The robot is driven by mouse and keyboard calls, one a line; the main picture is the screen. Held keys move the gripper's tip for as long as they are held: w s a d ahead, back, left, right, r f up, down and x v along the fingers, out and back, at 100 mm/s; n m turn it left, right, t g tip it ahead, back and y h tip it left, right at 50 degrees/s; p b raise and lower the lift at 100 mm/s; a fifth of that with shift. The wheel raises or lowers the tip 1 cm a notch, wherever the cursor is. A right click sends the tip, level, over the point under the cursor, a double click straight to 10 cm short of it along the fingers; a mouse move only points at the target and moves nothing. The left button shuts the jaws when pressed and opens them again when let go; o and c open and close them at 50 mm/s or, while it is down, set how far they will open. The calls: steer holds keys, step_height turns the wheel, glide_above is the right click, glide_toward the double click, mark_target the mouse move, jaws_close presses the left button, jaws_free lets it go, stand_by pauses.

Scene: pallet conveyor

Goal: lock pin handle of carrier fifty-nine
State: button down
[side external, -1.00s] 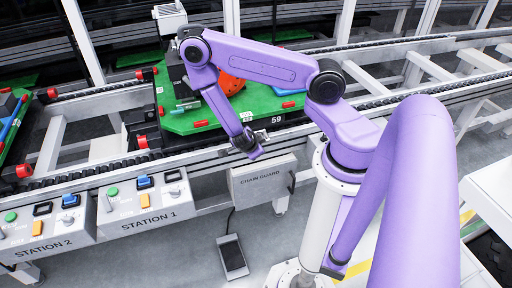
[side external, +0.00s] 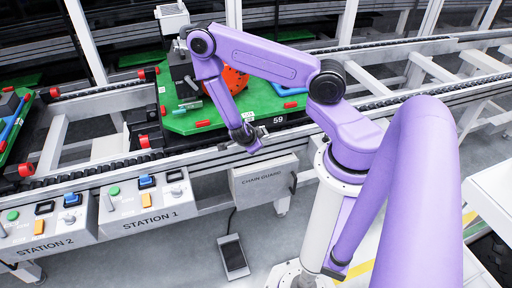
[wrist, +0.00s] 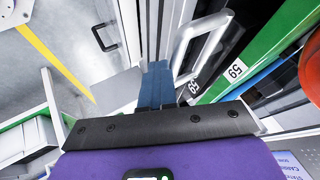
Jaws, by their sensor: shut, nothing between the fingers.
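Carrier fifty-nine is a green pallet (side external: 195,122) on the conveyor, with a "59" label on its near edge. Its green side (wrist: 250,42) runs up the right of the wrist view, with "59" labels beside it. A pale U-shaped handle (wrist: 203,38) stands near that side; I take it for the lock pin handle. My gripper (wrist: 157,75) has its blue fingers together and empty, just left of the handle, apparently not around it. In the side view my gripper (side external: 258,143) is over the near rail, and the handle is hard to make out there.
A red-orange part (side external: 236,80) lies on the carrier behind my arm. The chain guard box (side external: 264,180) hangs below the near rail. Station 1 panel (side external: 148,210) and Station 2 panel (side external: 45,238) are at left. A second green carrier (side external: 14,122) is at the far left.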

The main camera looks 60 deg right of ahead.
steer(key=s+a+r, duration=0.3)
steer(key=a+r, duration=0.4)
steer(key=a, duration=0.2)
steer(key=shift+s, duration=0.2)
steer(key=shift+a, duration=0.1)
steer(key=w+a+r+m+t+y, duration=0.15)
steer(key=a+r+m, duration=0.35)
steer(key=r+m, duration=1)
steer(key=s+a+r+m+g+y, duration=0.1)
steer(key=s+a+r+m+y, duration=0.2)
steer(key=s+m, duration=0.4)
steer(key=s+a+r+m+g+y, duration=0.1)
steer(key=s+a+r+m+y, duration=0.3)
steer(key=s+m, duration=0.3)
steer(key=m, duration=0.5)
steer(key=shift+a+r, duration=0.15)
steer(key=shift+a, duration=0.15)
